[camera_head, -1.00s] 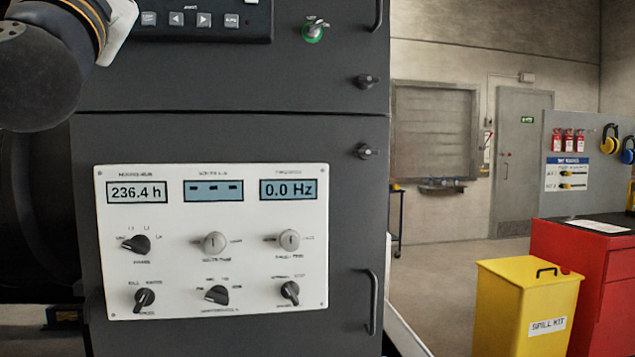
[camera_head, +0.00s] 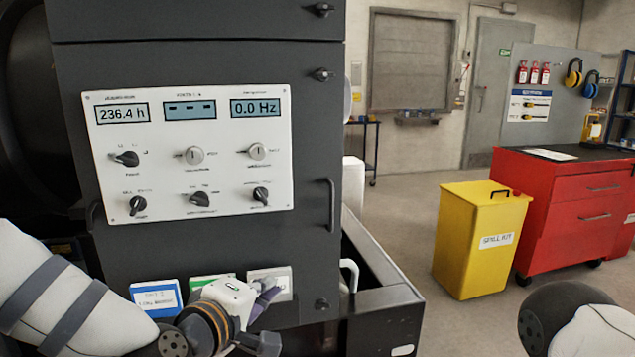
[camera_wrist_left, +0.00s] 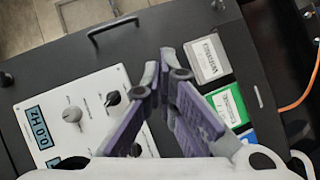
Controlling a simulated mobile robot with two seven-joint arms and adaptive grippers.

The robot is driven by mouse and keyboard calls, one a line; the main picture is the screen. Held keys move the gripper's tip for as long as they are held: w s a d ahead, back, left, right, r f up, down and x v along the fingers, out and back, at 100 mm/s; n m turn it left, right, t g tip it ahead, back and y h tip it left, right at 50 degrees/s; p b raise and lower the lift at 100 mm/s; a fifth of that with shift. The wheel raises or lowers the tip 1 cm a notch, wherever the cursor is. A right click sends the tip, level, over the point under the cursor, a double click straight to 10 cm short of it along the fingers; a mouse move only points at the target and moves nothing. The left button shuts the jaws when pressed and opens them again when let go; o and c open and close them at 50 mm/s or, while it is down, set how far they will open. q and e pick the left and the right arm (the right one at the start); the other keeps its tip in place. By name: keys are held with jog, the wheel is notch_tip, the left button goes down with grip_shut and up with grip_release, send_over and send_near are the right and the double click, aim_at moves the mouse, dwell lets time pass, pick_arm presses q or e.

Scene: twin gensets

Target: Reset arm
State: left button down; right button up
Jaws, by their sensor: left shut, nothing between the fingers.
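My left gripper (camera_head: 266,296) is in front of the lower part of the dark control cabinet (camera_head: 190,60), below its white panel (camera_head: 188,178). Its purple fingers are shut with nothing between them. In the left wrist view the fingers (camera_wrist_left: 160,68) meet over the cabinet front, between the white panel (camera_wrist_left: 88,97) and several coloured labels. My left arm comes in from the lower left. My right gripper is out of view; only part of my right arm shows at the bottom right in the head view.
A grey, a green and a blue label (camera_head: 157,297) sit low on the cabinet, close behind the gripper. A cabinet handle (camera_head: 331,205) sticks out at the right. A yellow spill kit bin (camera_head: 480,245) and a red tool cabinet (camera_head: 570,205) stand farther right, with open floor around.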

pick_arm(q)
jog(key=s+a+f+m+g+y, duration=0.1)
jog(key=s+f+m+g, duration=0.15)
jog(key=s+f, duration=0.55)
jog(key=s+a+f+m+g, duration=0.2)
jog(key=s+f+g, duration=0.2)
jog(key=s+f, duration=0.4)
jog(key=s+a+f+m+g+y, duration=0.1)
jog(key=s+f+m+g, duration=0.15)
jog(key=s+f, duration=0.55)
jog(key=s+a+f+m+g+y, duration=0.1)
jog(key=s+a+f+g, duration=0.1)
jog(key=s, duration=0.4)
jog(key=s+a+f+m+g, duration=0.1)
jog(key=s+a+f+g, duration=0.1)
jog(key=s+a, duration=0.2)
jog(key=s+a+f+m+g+y, duration=0.1)
jog(key=s+a+f+m+g, duration=0.1)
jog(key=s, duration=0.7)
jog(key=shift+s+a+f+g+y, duration=0.3)
jog(key=shift+a+f+g, duration=0.1)
jog(key=shift+a, duration=0.5)
jog(key=shift+w, duration=0.15)
